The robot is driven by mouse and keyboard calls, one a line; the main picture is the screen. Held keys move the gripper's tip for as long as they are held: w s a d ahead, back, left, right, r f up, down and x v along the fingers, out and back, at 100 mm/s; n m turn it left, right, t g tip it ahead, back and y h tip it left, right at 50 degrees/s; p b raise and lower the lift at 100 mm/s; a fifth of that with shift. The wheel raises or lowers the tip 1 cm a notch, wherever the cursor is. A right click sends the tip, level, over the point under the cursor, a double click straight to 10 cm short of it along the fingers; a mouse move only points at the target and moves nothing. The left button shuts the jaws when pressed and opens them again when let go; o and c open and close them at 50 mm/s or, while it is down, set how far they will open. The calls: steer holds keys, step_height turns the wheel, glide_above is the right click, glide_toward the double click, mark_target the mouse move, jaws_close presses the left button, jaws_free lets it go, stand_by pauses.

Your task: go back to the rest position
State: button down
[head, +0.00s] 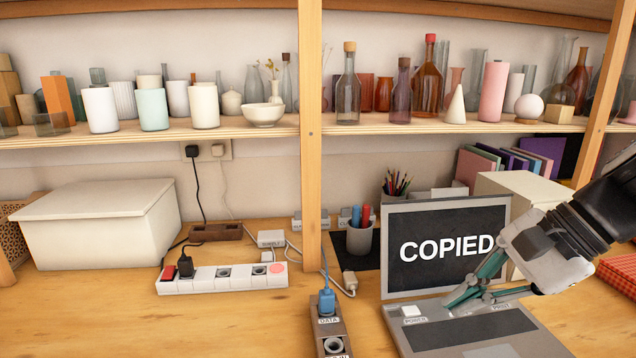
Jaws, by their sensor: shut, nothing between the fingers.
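My gripper (462,298) comes in from the right with its grey and teal fingers shut and empty. It is low over the back part of the laptop's base (470,336), in front of the screen. I cannot tell whether the fingertips touch the laptop. The laptop screen (440,225) is dark and shows the word COPIED; my gripper hides its lower right part. A white button (411,311) labelled POWER is at the back left of the base, left of my fingertips. Another label beside my fingers is partly covered.
A blue plug (326,300) stands upright in the socket block (332,328) marked DATA, left of the laptop. A wooden post (311,130) rises behind it. A white power strip (222,279) lies farther left. A shelf (220,132) of glassware runs above. The front left tabletop is clear.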

steer(key=s+a+f+n+g+h, duration=0.1)
steer(key=s+n+h, duration=0.3)
steer(key=s+n, duration=0.4)
steer(key=s+a+f+n+g+h, duration=0.1)
steer(key=s+f+n+h, duration=0.3)
steer(key=s, duration=0.6)
step_height(320, 180, up, 20)
steer(key=n+t+y+p, duration=0.1)
steer(key=t+p, duration=0.2)
steer(key=p, duration=1.3)
steer(key=shift+w+d+n, duration=0.15)
steer(key=shift+w+n, duration=0.05)
steer(key=shift+n, duration=0.1)
steer(key=shift+d, duration=0.1)
